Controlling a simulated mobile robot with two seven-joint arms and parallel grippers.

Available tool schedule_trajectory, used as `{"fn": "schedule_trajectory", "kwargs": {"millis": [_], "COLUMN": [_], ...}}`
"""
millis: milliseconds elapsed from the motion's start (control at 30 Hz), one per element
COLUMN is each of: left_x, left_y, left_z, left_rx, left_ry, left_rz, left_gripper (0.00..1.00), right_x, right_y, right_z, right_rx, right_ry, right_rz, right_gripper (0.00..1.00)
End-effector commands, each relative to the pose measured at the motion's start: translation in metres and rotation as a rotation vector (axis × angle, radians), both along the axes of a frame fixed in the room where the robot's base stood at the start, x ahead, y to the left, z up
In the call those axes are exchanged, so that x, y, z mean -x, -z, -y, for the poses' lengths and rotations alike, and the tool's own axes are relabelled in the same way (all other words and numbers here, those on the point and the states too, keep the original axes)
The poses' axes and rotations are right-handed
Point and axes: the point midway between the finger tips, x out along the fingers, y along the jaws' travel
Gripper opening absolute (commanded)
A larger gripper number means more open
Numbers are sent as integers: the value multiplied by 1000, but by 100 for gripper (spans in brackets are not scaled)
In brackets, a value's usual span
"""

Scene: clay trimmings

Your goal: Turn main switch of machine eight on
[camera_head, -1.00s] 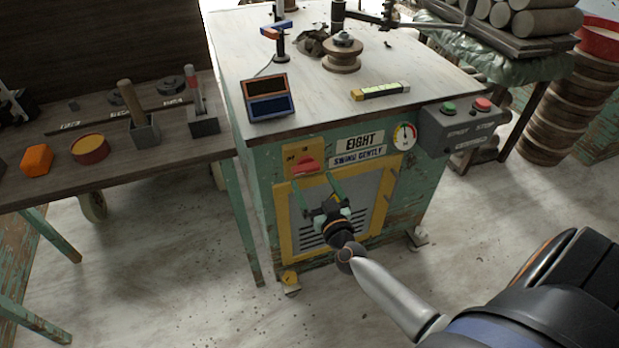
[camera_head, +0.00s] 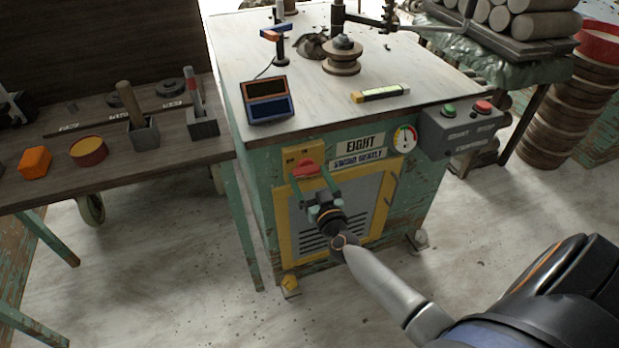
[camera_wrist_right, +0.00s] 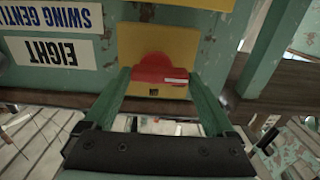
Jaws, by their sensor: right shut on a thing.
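The machine marked EIGHT (camera_head: 362,144) is a green cabinet with a pale top. On its front is a yellow switch plate (camera_head: 291,156) with a red main switch knob (camera_head: 304,169). The switch knob also shows in the right wrist view (camera_wrist_right: 158,66), which sees the labels upside down, with a small white mark on it. My right gripper (camera_head: 311,171) reaches the knob from the front and below. Its two green fingers are shut on the knob, one on each side. The switch position is hard to read. My left gripper is in neither view.
A grey box with green and red buttons (camera_head: 463,127) sticks out at the machine's right corner, beside a round gauge (camera_head: 404,139). A dark workbench (camera_head: 60,185) with small items stands close on the left. The floor in front is open.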

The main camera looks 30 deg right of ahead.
Motion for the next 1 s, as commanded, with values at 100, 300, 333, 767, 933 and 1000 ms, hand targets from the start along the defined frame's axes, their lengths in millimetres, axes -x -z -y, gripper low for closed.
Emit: {"fn": "schedule_trajectory", "kwargs": {"millis": [100, 300, 333, 767, 933, 1000], "left_x": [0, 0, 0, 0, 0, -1], "left_y": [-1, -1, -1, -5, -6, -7], "left_z": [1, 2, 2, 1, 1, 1], "left_rx": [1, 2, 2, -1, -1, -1], "left_ry": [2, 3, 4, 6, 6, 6], "left_rz": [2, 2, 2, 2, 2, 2], "left_gripper": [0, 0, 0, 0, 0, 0], "right_x": [0, 0, 0, 0, 1, 1], "right_y": [0, 0, 0, -1, -2, -2], "right_z": [0, 0, 0, 0, 0, 0], "right_rx": [0, -1, -3, -172, -317, -383], "right_ry": [0, 0, 0, 1, 0, 0], "right_rz": [0, 0, 1, 40, 74, 89], "right_gripper": [47, 34, 34, 34, 34, 34]}}
